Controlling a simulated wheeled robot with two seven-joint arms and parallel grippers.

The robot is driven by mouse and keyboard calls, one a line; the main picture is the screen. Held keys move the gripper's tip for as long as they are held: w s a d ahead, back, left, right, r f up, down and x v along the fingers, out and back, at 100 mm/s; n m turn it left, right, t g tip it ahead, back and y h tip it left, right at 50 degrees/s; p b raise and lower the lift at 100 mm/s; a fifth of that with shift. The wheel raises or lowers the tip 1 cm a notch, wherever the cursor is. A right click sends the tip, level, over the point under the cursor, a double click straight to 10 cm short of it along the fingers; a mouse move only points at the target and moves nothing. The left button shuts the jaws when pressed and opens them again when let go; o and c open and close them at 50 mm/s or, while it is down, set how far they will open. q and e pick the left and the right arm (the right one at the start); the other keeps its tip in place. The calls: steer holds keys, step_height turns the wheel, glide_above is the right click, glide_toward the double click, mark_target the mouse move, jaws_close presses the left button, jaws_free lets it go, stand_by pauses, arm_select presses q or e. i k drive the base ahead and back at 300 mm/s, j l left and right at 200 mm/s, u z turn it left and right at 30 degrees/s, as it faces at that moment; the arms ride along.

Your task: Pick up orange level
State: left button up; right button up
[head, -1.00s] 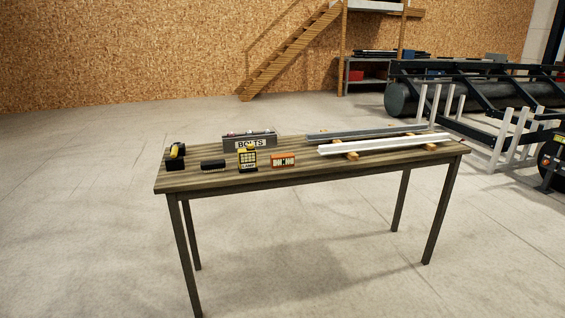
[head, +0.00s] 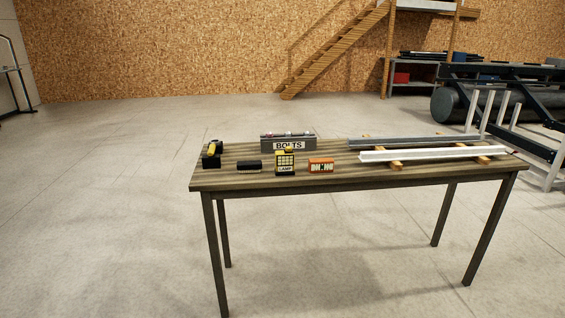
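The orange level (head: 321,165) is a small orange block with dark and pale markings on its front. It lies near the front edge of the wooden table (head: 345,178), right of the yellow and black lamp (head: 285,163). There is a small gap between the level and the lamp. Nothing is on top of the level. Neither of my grippers shows in the head view.
Behind the level stands a grey box labelled BOLTS (head: 289,145). A black brush-like block (head: 248,167) and a yellow and black tool (head: 212,154) lie to the left. A white metal bar (head: 430,154) rests on wooden blocks to the right. The floor in front is clear.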

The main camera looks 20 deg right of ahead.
mark_target(323, 165)
steer(key=i+l+u, duration=0.15)
steer(key=l, duration=0.2)
steer(key=i+l+u, duration=0.2)
steer(key=l, duration=0.15)
steer(key=i+l+u, duration=0.15)
steer(key=l, duration=0.25)
steer(key=i+l+u, duration=0.15)
steer(key=l, duration=0.2)
steer(key=l+u, duration=0.2)
steer(key=l, duration=0.2)
